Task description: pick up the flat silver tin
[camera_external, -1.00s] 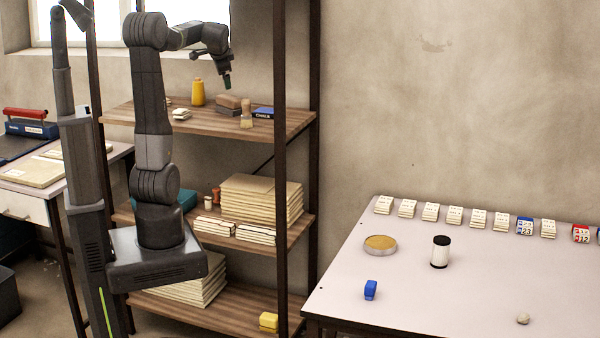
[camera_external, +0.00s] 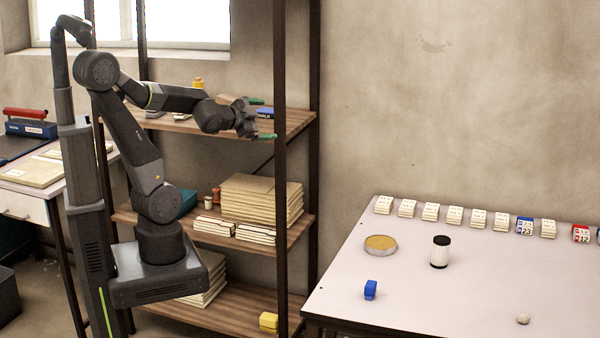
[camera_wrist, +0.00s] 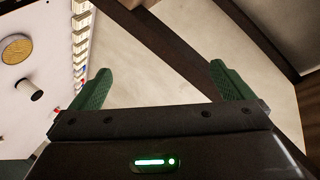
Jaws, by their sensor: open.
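The flat silver tin (camera_external: 380,245) is a low round tin with a tan-gold top. It lies on the left part of the pale table in the external view. My gripper (camera_external: 262,118) is in front of the shelf, well to the left of the table and higher than the tin. Its green fingers stand apart in the wrist view (camera_wrist: 158,82), with nothing between them.
On the pale table (camera_external: 450,300) stand a black-and-white cylinder (camera_external: 440,252), a blue block (camera_external: 370,290) and a small pale stone (camera_external: 523,319). Several card stacks line its back edge. A dark shelf post (camera_external: 279,180) rises beside my gripper.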

